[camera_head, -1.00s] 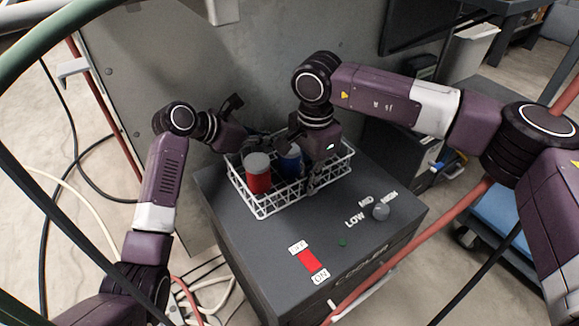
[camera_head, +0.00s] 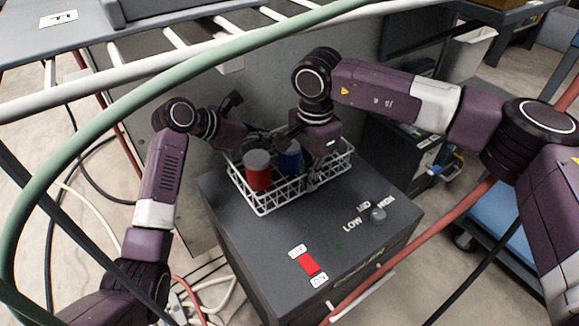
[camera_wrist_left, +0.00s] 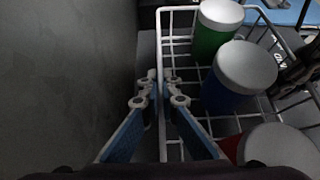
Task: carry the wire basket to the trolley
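The white wire basket (camera_head: 265,205) is over the dark grey cooler box, seemingly just clear of its top. It holds a red can (camera_head: 258,177) and a blue can (camera_head: 289,160); the left wrist view also shows a green can (camera_wrist_left: 213,32). My left gripper (camera_wrist_left: 160,98) is closed with the basket's rim between its fingers. My right gripper (camera_head: 312,170) is at the opposite wall and seems shut on it; its fingertips are partly hidden. The blue trolley (camera_head: 492,212), with casters, is at the right, partly behind my right arm.
The cooler (camera_head: 255,250) has a red switch (camera_head: 308,263) and a knob (camera_head: 378,215). A green hose (camera_head: 130,100) and white pipes cross the near view. A red pipe (camera_head: 440,229) runs diagonally at the right. A grey panel stands behind the basket.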

